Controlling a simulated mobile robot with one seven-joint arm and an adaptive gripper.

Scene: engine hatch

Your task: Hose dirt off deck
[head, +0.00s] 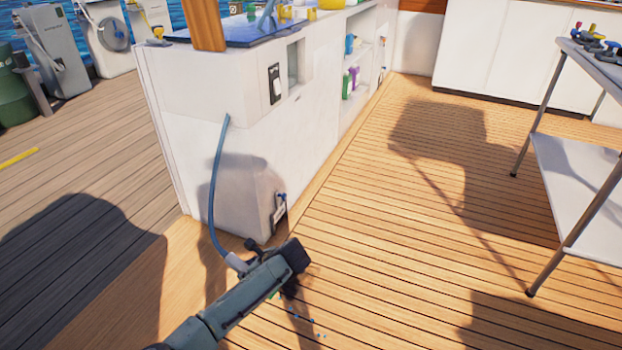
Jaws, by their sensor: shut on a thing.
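My gripper (290,262) is low over the wooden deck (410,215), in front of the white cabinet's near corner. It is shut on the pale end of a blue hose (212,190). The hose runs up from that end to the cabinet's side face. Small blue and green specks of dirt (318,334) lie on the deck just below and right of my gripper. My gripper and arm may hide more of them. The hose's outlet is not clear, and I cannot make out any water.
The white cabinet (165,120) stands close to my gripper, with open shelves along its right side. A metal trolley (580,170) stands at the right. Grey machines (50,50) and a green tank (12,95) are at far left. The deck's middle is clear.

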